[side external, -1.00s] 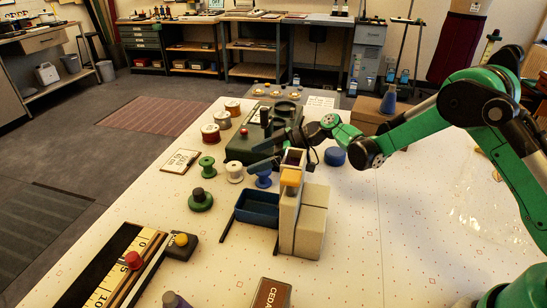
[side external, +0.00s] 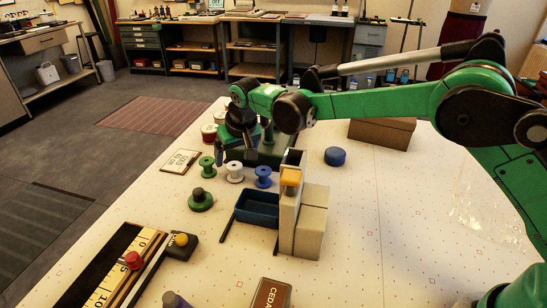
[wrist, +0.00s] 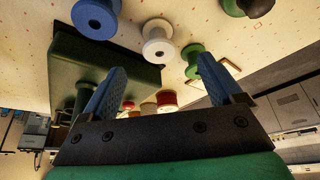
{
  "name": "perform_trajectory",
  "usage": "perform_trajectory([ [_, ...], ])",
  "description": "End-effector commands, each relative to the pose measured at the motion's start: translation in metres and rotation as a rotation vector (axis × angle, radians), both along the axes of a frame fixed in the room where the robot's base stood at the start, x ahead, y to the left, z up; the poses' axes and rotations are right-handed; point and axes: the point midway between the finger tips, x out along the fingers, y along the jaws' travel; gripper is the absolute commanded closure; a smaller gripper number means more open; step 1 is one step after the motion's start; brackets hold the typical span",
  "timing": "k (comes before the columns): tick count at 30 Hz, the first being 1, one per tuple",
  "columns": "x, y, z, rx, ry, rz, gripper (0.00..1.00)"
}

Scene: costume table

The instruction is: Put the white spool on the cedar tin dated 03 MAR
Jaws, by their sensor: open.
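The white spool (side external: 235,172) stands upright on the table between a green spool (side external: 207,164) and a blue spool (side external: 263,176). In the wrist view the white spool (wrist: 158,48) lies just beyond and between my fingers. My gripper (side external: 243,140) is above the green machine, behind the row of spools; its blue fingers (wrist: 160,68) are apart with nothing held, and the spool is not touched.
A green machine (wrist: 100,62) is beneath my gripper. The table's right side is largely clear.

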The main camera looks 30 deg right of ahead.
Motion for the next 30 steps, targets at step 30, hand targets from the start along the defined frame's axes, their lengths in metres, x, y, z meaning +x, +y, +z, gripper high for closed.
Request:
perform_trajectory([
  [30, 0.021, 0.000, -0.050, -0.005, -0.004, -0.019, 0.45],
])
